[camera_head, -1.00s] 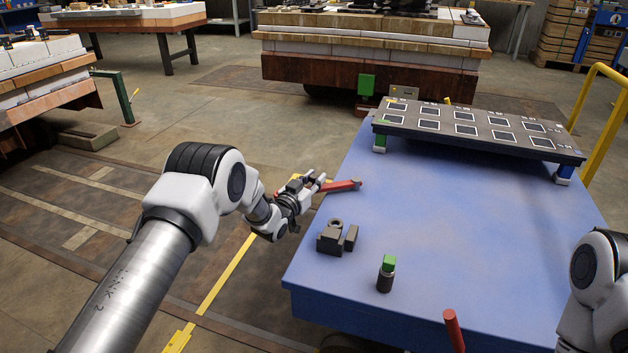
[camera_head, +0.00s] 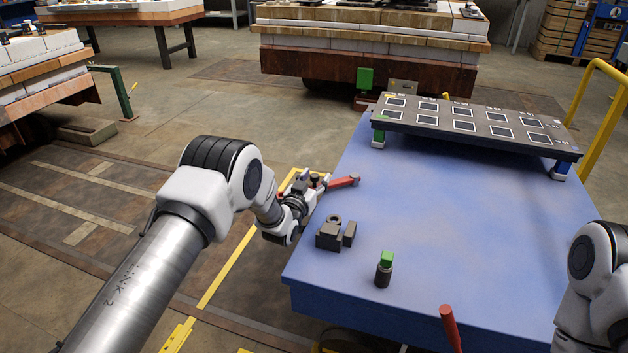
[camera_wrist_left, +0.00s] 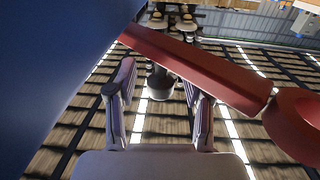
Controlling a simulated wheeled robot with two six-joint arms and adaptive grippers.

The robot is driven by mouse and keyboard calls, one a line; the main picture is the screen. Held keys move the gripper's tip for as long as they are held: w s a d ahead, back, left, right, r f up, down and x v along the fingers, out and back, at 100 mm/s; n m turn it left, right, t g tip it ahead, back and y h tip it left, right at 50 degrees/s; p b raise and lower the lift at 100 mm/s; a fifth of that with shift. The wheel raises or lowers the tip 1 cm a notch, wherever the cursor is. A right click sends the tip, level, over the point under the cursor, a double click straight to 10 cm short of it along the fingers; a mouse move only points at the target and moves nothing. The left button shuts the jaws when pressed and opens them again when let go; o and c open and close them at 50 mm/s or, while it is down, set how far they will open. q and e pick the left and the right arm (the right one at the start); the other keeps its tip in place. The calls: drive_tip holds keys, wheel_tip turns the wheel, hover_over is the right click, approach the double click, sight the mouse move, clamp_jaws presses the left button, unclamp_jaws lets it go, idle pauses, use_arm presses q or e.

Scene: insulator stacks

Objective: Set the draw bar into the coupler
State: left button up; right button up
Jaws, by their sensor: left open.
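The red draw bar (camera_head: 343,182) lies at the left edge of the blue table, its left end reaching past the edge. In the left wrist view the bar (camera_wrist_left: 200,68) runs diagonally across the fingertips, its round end at the right. My left gripper (camera_head: 316,180) is open at the bar's left end. In the wrist view a dark round knob (camera_wrist_left: 160,84) shows between its fingers; I cannot tell whether they touch it. The dark coupler (camera_head: 328,237), a block with a ring on top, stands on the table nearer to me. My right gripper is out of view.
A red handle (camera_head: 450,328) rises at the near table edge. A dark raised panel with white-framed squares (camera_head: 475,124) stands at the back of the blue table (camera_head: 440,215). The table's middle is clear.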

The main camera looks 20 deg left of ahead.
use_arm(q)
drive_tip(key=s+a, duration=0.1)
drive_tip(key=s, duration=1.1)
